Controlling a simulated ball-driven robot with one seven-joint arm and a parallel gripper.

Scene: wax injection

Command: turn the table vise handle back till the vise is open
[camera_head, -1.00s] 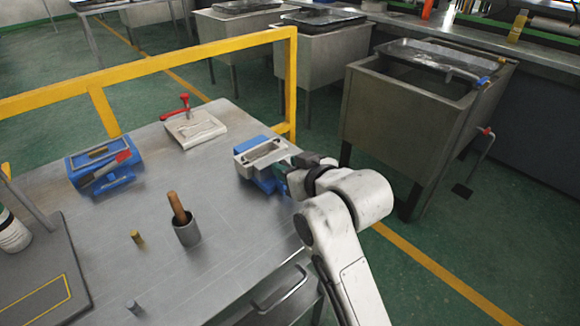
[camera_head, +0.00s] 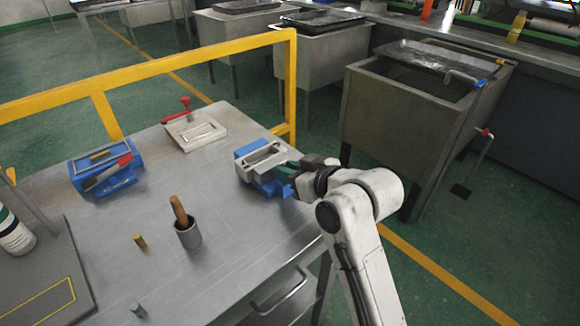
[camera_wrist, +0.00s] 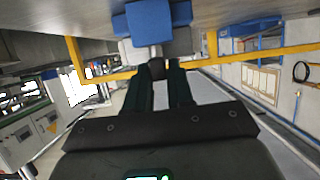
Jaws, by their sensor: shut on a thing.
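The table vise (camera_head: 258,163), blue with pale metal jaws, stands at the right edge of the steel table. My gripper (camera_head: 292,172) is at its right side, with the arm reaching in from the lower right. In the wrist view the vise's blue body (camera_wrist: 152,22) is at the top centre. My gripper (camera_wrist: 160,70) is shut there on the dark end of the vise handle (camera_wrist: 156,68), which sits at the fingertips below the pale metal part. Most of the handle is hidden by the fingers. The gap between the jaws is too small to judge.
On the table (camera_head: 170,265) are a grey cup (camera_head: 189,236) with a wooden-handled tool, a blue block with a red-handled tool (camera_head: 106,171), a pale plate with a red clamp (camera_head: 195,131) and small metal pegs. A yellow rail (camera_head: 180,61) runs behind.

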